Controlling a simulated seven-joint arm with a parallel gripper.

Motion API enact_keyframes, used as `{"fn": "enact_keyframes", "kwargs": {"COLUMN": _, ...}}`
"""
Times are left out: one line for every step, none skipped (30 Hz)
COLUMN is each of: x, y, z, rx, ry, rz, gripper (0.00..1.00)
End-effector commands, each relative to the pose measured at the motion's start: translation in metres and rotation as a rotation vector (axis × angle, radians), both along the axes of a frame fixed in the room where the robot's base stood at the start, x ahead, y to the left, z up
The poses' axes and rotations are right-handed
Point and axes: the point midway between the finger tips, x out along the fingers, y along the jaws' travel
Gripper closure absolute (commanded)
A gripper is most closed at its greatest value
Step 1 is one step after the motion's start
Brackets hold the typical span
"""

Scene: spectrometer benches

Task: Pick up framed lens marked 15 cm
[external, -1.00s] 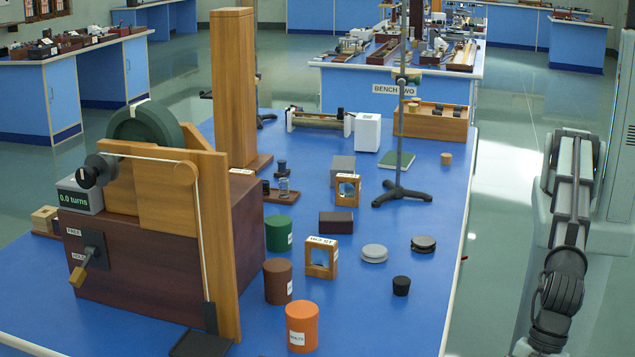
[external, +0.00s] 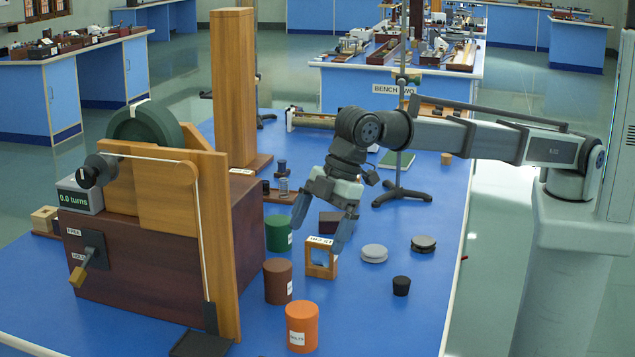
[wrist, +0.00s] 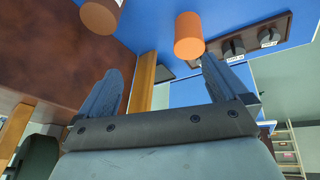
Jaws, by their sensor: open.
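A small wooden framed lens (external: 322,262) stands upright on the blue bench in the external view. It has a white label on top, whose marking is too small to read surely. My gripper (external: 321,228) is open above it, with one finger to its upper left and the other close to its upper right. Whether a finger touches it, I cannot tell. In the wrist view my gripper (wrist: 165,65) is open with nothing between its fingers, and the framed lens is not seen there. A second framed lens, farther back, is now hidden behind my arm.
A green cylinder (external: 279,233), a brown cylinder (external: 277,282) and an orange cylinder (external: 301,328) stand left and in front. A dark brown block (external: 335,222) is behind, grey discs (external: 374,253) and a black stopper (external: 401,286) to the right. The wheel apparatus (external: 150,250) blocks the left.

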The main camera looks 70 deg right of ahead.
Motion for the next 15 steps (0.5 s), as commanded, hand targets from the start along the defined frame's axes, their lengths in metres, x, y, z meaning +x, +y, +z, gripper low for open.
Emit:
{"fn": "enact_keyframes", "kwargs": {"x": 0.022, "y": -0.017, "z": 0.013, "rx": -0.003, "ry": -0.005, "rz": -0.011, "gripper": 0.0}}
{"fn": "enact_keyframes", "kwargs": {"x": 0.031, "y": -0.026, "z": 0.019, "rx": -0.007, "ry": -0.006, "rz": -0.012, "gripper": 0.0}}
{"fn": "enact_keyframes", "kwargs": {"x": 0.043, "y": -0.039, "z": 0.026, "rx": -0.013, "ry": -0.008, "rz": -0.013, "gripper": 0.0}}
{"fn": "enact_keyframes", "kwargs": {"x": 0.051, "y": -0.049, "z": 0.03, "rx": -0.02, "ry": -0.007, "rz": -0.011, "gripper": 0.0}}
{"fn": "enact_keyframes", "kwargs": {"x": 0.059, "y": -0.059, "z": 0.033, "rx": -0.031, "ry": -0.004, "rz": -0.006, "gripper": 0.0}}
{"fn": "enact_keyframes", "kwargs": {"x": 0.067, "y": -0.073, "z": 0.035, "rx": -0.049, "ry": 0.003, "rz": 0.004, "gripper": 0.0}}
{"fn": "enact_keyframes", "kwargs": {"x": 0.071, "y": -0.085, "z": 0.034, "rx": -0.069, "ry": 0.013, "rz": 0.019, "gripper": 0.0}}
{"fn": "enact_keyframes", "kwargs": {"x": 0.073, "y": -0.097, "z": 0.031, "rx": -0.097, "ry": 0.029, "rz": 0.042, "gripper": 0.0}}
{"fn": "enact_keyframes", "kwargs": {"x": 0.071, "y": -0.112, "z": 0.022, "rx": -0.137, "ry": 0.057, "rz": 0.082, "gripper": 0.0}}
{"fn": "enact_keyframes", "kwargs": {"x": 0.068, "y": -0.12, "z": 0.016, "rx": -0.167, "ry": 0.079, "rz": 0.113, "gripper": 0.0}}
{"fn": "enact_keyframes", "kwargs": {"x": 0.065, "y": -0.128, "z": 0.009, "rx": -0.193, "ry": 0.101, "rz": 0.143, "gripper": 0.0}}
{"fn": "enact_keyframes", "kwargs": {"x": 0.06, "y": -0.137, "z": 0.001, "rx": -0.225, "ry": 0.128, "rz": 0.181, "gripper": 0.0}}
{"fn": "enact_keyframes", "kwargs": {"x": 0.057, "y": -0.143, "z": -0.004, "rx": -0.246, "ry": 0.148, "rz": 0.208, "gripper": 0.0}}
{"fn": "enact_keyframes", "kwargs": {"x": 0.054, "y": -0.149, "z": -0.008, "rx": -0.265, "ry": 0.166, "rz": 0.232, "gripper": 0.0}}
{"fn": "enact_keyframes", "kwargs": {"x": 0.051, "y": -0.155, "z": -0.013, "rx": -0.284, "ry": 0.187, "rz": 0.262, "gripper": 0.0}}
